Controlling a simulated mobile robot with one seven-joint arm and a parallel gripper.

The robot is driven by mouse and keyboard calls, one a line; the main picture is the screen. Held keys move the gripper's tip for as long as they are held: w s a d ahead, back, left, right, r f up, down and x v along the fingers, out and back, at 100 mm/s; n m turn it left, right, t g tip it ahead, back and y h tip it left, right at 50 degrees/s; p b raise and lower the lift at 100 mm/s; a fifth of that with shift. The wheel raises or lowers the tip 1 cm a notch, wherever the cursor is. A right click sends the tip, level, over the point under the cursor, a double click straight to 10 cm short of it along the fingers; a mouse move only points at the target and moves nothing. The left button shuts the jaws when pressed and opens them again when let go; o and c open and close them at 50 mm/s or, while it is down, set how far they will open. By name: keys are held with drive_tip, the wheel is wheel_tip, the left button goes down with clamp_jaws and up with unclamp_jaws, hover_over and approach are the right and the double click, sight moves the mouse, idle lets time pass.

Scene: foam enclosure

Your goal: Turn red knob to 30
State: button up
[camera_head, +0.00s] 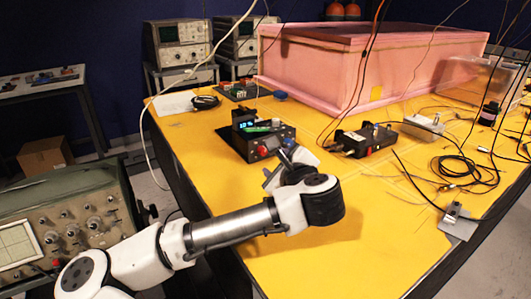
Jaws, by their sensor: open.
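A small black instrument box (241,143) with a lit blue display stands on the yellow tabletop near its left side. A red knob (262,150) shows on the front face of the box. My gripper (283,162) is open, just in front of the right part of that face and close to the red knob. I cannot tell whether a finger touches the box. The knob's scale and setting are too small to read, and my gripper hides part of the front panel.
A second black box (366,139) with cables stands to the right. A large pink foam enclosure (400,70) fills the back of the yellow table (380,230). Loose cables lie at the right. An oscilloscope (70,225) stands at the lower left. The table's front middle is clear.

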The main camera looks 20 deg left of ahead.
sight(264, 152)
drive_tip(key=p+x, duration=0.1)
drive_tip(key=x, duration=0.8)
drive_tip(key=shift+w, duration=0.15)
clamp_jaws()
drive_tip(key=shift+r+m+p, duration=0.25)
drive_tip(key=shift+m+p, duration=0.05)
drive_tip(key=shift+p, duration=0.25)
drive_tip(key=shift+f+g, duration=0.15)
drive_tip(key=shift+g, duration=0.15)
unclamp_jaws()
